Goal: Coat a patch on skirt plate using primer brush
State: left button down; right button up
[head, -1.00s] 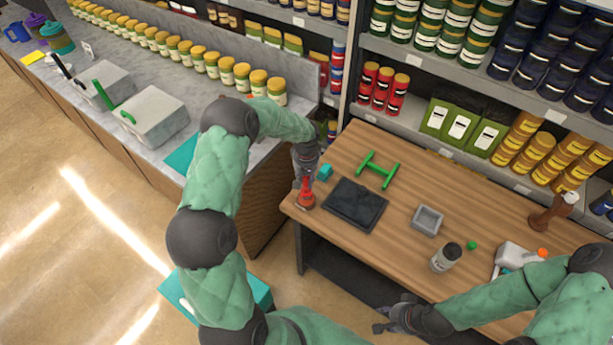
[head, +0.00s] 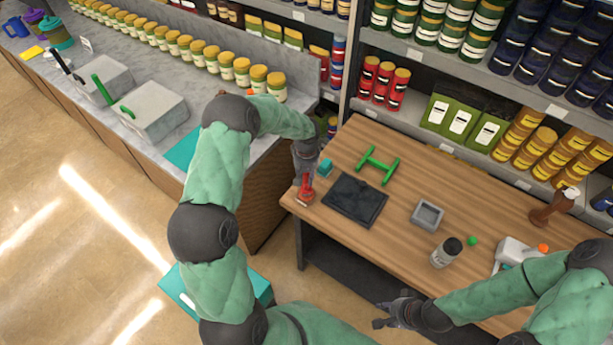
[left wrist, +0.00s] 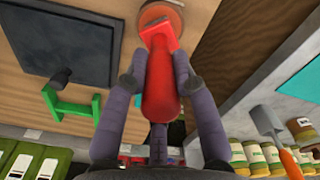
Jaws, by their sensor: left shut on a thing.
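A red-handled tool, seemingly the primer brush (head: 305,191), stands at the left end of the wooden table. My left gripper (head: 304,182) is shut on its red handle. In the left wrist view the two fingers (left wrist: 157,85) press on both sides of the brush (left wrist: 160,90). A round brown disc (left wrist: 166,9) shows just past its flat red end; I cannot tell whether they touch. A dark flat plate, seemingly the skirt plate (head: 354,200), lies on the table right of the brush. My right gripper (head: 382,315) is open and empty, in front of the table.
A teal block (head: 325,168) stands close beside the left gripper. A green H-shaped piece (head: 377,165), a grey square tray (head: 427,214) and a dark-capped bottle (head: 445,253) are on the table (head: 400,250). Shelves stand behind; a grey counter (head: 185,80) is at left.

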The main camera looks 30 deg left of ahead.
pick_arm(q)
jog(key=shift+f+b, duration=0.4)
jog(key=shift+f, duration=0.05)
dwell(0.4)
jog(key=shift+f+b, duration=0.1)
jog(key=shift+b, duration=0.25)
dwell(1.7)
jog(key=shift+r+p, duration=1.5)
jog(key=shift+r, duration=2.05)
jog(key=shift+f, duration=0.1)
